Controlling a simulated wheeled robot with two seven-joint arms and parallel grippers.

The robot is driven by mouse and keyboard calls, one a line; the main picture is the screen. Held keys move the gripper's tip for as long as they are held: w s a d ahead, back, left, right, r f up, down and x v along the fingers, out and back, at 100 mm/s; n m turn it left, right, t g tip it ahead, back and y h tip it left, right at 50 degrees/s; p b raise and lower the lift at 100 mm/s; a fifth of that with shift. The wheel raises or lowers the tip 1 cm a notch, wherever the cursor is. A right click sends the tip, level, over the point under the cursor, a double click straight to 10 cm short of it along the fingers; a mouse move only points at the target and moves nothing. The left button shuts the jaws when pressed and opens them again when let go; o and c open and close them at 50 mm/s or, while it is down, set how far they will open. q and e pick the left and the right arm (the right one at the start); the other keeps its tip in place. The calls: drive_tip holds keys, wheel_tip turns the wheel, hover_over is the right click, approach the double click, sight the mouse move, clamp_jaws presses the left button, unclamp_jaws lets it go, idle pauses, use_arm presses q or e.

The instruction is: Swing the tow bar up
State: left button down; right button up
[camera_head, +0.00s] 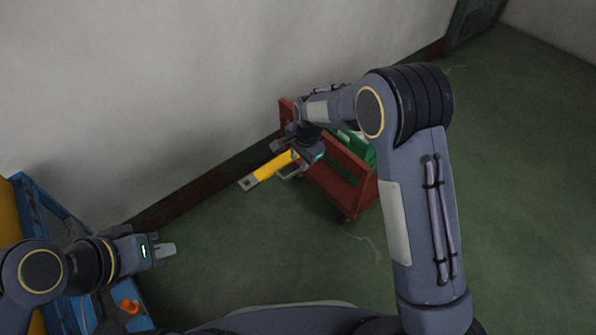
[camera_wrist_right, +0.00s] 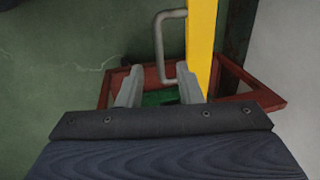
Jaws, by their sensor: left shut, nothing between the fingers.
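The yellow tow bar (camera_head: 270,167) sticks out from the near left side of a red cart (camera_head: 343,190), slanting toward the lower left in the head view. A grey looped handle (camera_head: 291,172) is fixed to its side. In the right wrist view the tow bar (camera_wrist_right: 201,40) runs up from the cart, with the handle (camera_wrist_right: 160,45) on its left. My right gripper (camera_wrist_right: 160,88) is open, its fingers apart, with the handle's lower end showing between and beyond them. I cannot tell whether they touch it. My left gripper (camera_head: 166,250) is shut and empty, far from the cart.
A green object (camera_head: 355,147) lies in the red cart, partly hidden by my right arm. The wall (camera_head: 180,80) runs close behind the cart. A blue frame (camera_head: 45,205) with yellow and orange items stands at the lower left. Green floor (camera_head: 260,245) is clear between.

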sight(297, 171)
drive_tip(key=f, duration=0.1)
drive_tip(key=f+b, duration=0.1)
drive_tip(key=f, duration=0.3)
drive_tip(key=shift+w+a, duration=0.3)
drive_tip(key=shift+w, duration=0.05)
clamp_jaws()
